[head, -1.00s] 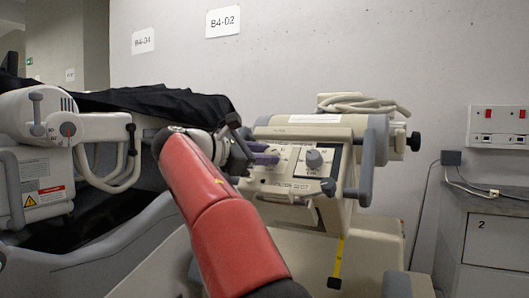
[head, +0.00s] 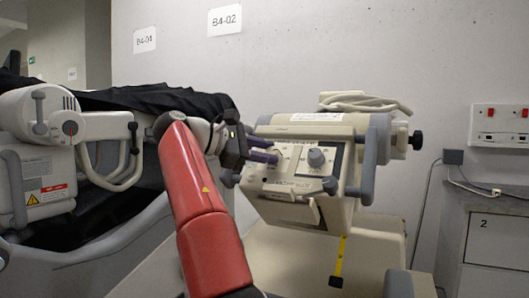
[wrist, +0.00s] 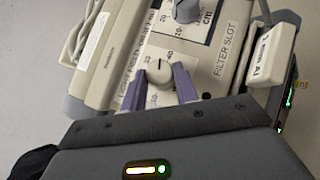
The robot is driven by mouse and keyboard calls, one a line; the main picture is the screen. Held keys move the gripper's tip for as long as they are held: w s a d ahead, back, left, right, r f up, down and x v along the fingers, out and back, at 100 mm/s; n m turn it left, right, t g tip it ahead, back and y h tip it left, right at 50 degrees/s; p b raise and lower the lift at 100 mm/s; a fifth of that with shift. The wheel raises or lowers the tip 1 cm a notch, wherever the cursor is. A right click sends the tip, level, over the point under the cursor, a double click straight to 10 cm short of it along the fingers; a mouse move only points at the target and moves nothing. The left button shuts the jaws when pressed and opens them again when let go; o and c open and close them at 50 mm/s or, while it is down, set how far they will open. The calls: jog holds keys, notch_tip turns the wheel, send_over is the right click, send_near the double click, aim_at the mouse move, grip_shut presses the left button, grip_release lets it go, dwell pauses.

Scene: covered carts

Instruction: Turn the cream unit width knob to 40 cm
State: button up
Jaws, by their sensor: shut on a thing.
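The cream unit (head: 290,205) stands right of centre in the head view, with a control panel on its sloping face. In the wrist view a round cream knob (wrist: 158,74) with a dark mark near its top edge sits between the two purple fingers of my gripper (wrist: 160,88). The fingers are shut on it from both sides. The mark points up, near the printed 30 and 40; its exact reading is too small to tell. In the head view my gripper (head: 255,165) reaches the panel's left part and hides most of this knob.
A second, grey knob (head: 316,158) with a cm scale is close by; it also shows in the wrist view (wrist: 186,10). A grey handle (head: 369,165) stands at the panel's right. Another unit (head: 30,120) and black cover (head: 160,102) are at left, a cabinet (head: 485,235) at right.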

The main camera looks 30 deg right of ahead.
dwell(0.4)
jog(key=o, duration=1)
